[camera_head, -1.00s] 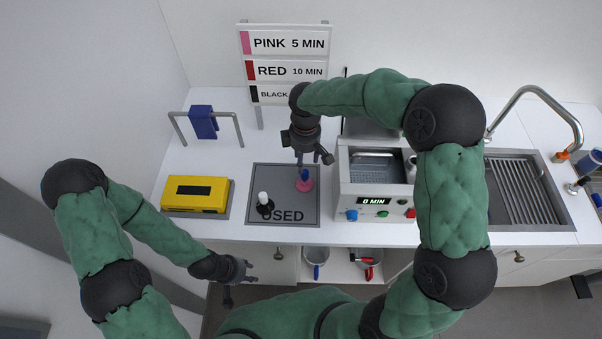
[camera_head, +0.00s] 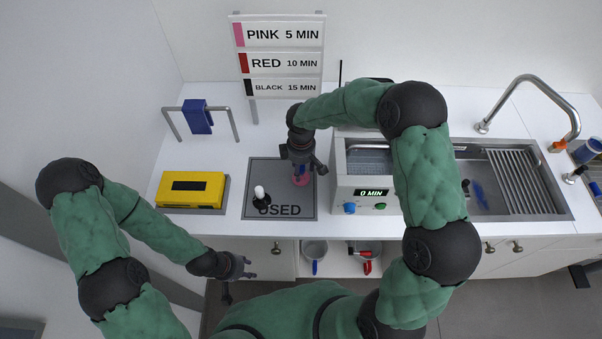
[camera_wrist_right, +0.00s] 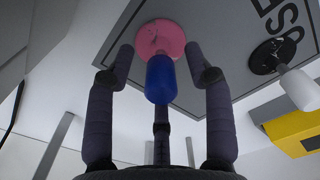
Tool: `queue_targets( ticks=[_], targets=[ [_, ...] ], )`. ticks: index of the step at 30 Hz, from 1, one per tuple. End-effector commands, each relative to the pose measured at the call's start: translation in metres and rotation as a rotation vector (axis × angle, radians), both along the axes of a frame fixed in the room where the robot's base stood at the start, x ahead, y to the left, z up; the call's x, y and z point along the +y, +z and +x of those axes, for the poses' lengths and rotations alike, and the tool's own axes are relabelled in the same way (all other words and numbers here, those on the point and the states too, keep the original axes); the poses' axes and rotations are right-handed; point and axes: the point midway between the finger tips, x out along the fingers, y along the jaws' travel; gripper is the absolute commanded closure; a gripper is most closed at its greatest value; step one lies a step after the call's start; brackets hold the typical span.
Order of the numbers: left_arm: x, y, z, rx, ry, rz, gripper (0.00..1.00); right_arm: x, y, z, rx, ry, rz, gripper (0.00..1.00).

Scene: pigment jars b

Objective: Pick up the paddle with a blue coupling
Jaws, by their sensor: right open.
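The paddle with a blue coupling has a round pink head (camera_head: 301,182). It stands on the grey USED mat (camera_head: 282,165), its blue coupling (camera_wrist_right: 160,82) pointing up into my right gripper. My right gripper (camera_head: 301,171) is open above the paddle. In the right wrist view its three dark fingers stand around the blue coupling with gaps visible at the sides. In the head view the gripper hides most of the coupling. My left gripper (camera_head: 246,268) is open and empty in front of the counter's front edge.
A black paddle with a white coupling (camera_head: 260,192) stands left of the pink one on the mat. A yellow box (camera_head: 192,188) lies left of the mat. A bath device (camera_head: 350,190) stands close on the right. A sink (camera_head: 490,205) is further right.

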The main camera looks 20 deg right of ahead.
Motion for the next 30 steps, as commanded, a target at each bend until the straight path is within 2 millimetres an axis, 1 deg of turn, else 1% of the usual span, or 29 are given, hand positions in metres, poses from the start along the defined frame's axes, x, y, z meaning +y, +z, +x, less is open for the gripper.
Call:
queue_targets(
  ticks=[1,2,8,9,11,12,14,15,25,30],
  targets=[
    [0.0000,-0.0011,0.0000,0.000,0.000,0.000,0.60,-0.0001,-0.0059,-0.0001,0.000,0.000,0.000,0.47],
    [0.0000,-0.0012,0.0000,0.000,0.000,0.000,0.60,-0.0002,-0.0074,0.0000,0.000,0.001,0.000,0.47],
    [0.0000,-0.0009,0.0000,0.000,0.000,0.000,0.60,-0.0003,-0.0079,0.0003,-0.001,0.000,0.000,0.47],
    [0.0000,-0.0009,0.0000,0.000,0.000,0.000,0.60,-0.0002,-0.0078,0.0002,-0.001,0.000,0.000,0.53],
    [0.0000,-0.0009,0.0000,0.000,0.000,0.000,0.60,-0.0002,-0.0078,0.0002,-0.001,0.000,0.000,0.70],
    [0.0000,-0.0009,0.0000,0.000,0.000,0.000,0.60,-0.0002,-0.0077,0.0002,-0.001,0.000,0.000,0.81],
    [0.0000,-0.0009,0.0000,0.000,0.000,0.000,0.60,-0.0002,-0.0077,0.0002,-0.001,0.000,0.000,0.98],
    [0.0000,-0.0009,0.0000,0.000,0.000,0.000,0.60,-0.0001,-0.0077,0.0002,-0.001,0.000,0.000,1.00],
    [-0.0001,-0.0007,0.0000,0.000,0.000,0.000,0.60,-0.0002,-0.0067,0.0005,-0.002,0.000,0.000,1.00],
    [0.0000,0.0004,0.0000,0.000,0.000,0.000,0.60,0.0001,0.0016,0.0010,-0.004,-0.001,0.000,1.00]
  ],
)
